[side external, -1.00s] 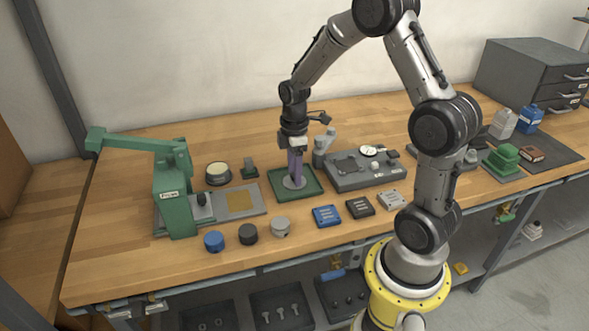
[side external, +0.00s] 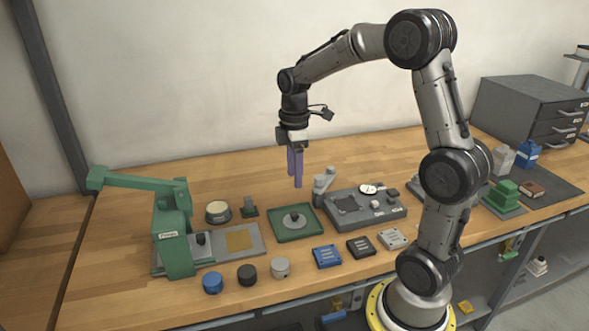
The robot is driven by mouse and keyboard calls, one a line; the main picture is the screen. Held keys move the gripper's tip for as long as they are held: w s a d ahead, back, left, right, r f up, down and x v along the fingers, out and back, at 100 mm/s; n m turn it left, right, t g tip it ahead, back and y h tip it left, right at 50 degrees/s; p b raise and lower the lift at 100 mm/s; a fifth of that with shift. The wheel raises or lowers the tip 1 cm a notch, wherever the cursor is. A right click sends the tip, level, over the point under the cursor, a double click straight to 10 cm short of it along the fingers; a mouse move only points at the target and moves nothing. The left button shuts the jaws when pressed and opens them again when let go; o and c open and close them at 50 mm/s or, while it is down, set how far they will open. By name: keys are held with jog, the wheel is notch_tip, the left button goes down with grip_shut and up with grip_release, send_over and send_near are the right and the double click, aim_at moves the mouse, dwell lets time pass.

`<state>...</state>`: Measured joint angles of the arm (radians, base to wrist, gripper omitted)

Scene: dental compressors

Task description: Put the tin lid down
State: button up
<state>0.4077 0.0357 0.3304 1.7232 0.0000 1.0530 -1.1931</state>
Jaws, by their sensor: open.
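The tin lid (side external: 301,224), a grey disc with a dark knob in its middle, lies flat on a green square tray (side external: 277,237). My gripper (side external: 295,181) has two purple fingers pointing down. It is open and empty, in the air above the back of the tray and clear of the lid. The fingers overlap in this view, so the gap between them is hard to see.
A green press (side external: 172,235) stands at the left, with a cream-topped round tin (side external: 217,211) behind its base. A grey fixture box (side external: 370,212) is close on the tray's right. Several caps and small blocks line the front, including a blue block (side external: 326,256).

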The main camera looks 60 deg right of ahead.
jog(key=s+a+r+m+t, duration=0.2)
jog(key=s+a+r+m, duration=0.1)
jog(key=s+a+r, duration=0.4)
jog(key=s+a+m+t, duration=0.3)
jog(key=s+a+m, duration=0.3)
jog(key=s, duration=0.4)
jog(key=shift+a+f+t, duration=0.3)
jog(key=shift+a, duration=0.45)
